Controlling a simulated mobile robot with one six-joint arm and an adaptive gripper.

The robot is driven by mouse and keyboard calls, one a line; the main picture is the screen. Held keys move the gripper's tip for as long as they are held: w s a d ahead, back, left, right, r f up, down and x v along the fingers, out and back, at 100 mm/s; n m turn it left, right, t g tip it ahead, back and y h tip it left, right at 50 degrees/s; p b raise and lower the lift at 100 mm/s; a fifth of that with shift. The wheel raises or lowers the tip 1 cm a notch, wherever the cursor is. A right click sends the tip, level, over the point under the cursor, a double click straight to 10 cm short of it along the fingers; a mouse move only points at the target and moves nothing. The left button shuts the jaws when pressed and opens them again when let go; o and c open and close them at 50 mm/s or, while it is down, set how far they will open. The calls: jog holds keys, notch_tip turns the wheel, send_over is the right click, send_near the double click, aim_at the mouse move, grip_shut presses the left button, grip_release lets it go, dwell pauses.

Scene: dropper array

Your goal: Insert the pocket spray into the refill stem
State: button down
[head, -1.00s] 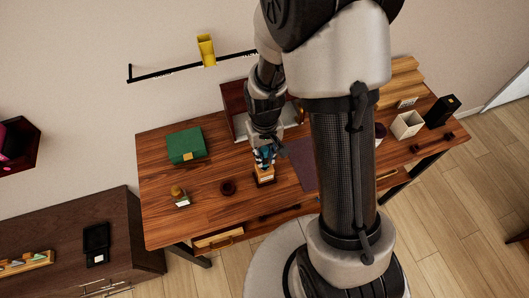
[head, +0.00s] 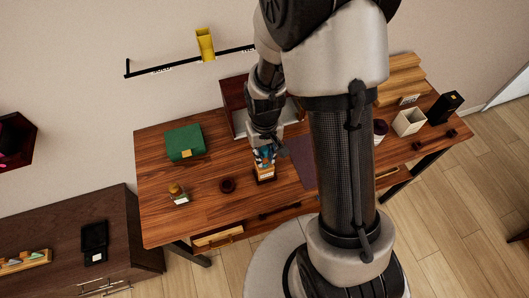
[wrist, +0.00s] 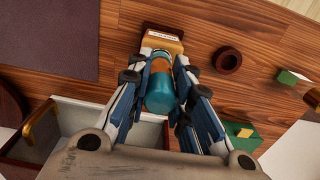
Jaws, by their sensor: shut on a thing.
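My gripper (wrist: 160,72) is shut on the pocket spray (wrist: 160,93), a teal bottle with an orange band, held between the blue fingers. In the head view my gripper (head: 265,157) is over the desk, just above a small wooden block with a white label (head: 265,174). The block also shows in the wrist view (wrist: 163,40), right beyond the fingertips, and seems to be the refill stem's base. The stem itself is hidden by the spray and fingers. I cannot tell whether the spray touches it.
A dark ring (head: 227,185) and a small bottle with a gold top (head: 178,193) stand left of the block. A green box (head: 185,142) is at the back left. A red-brown open case (head: 236,105) stands behind my gripper. A dark mat (head: 303,160) lies to the right.

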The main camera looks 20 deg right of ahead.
jog(key=c, duration=1.4)
grip_release()
jog(key=shift+o, duration=0.2)
notch_tip(320, 180, up, 12)
jog(key=shift+r, duration=0.15)
jog(key=s+r+t+b, duration=0.4)
jog(key=s+r, duration=0.6)
jog(key=s, duration=0.5)
jog(key=shift+r+t, duration=0.3)
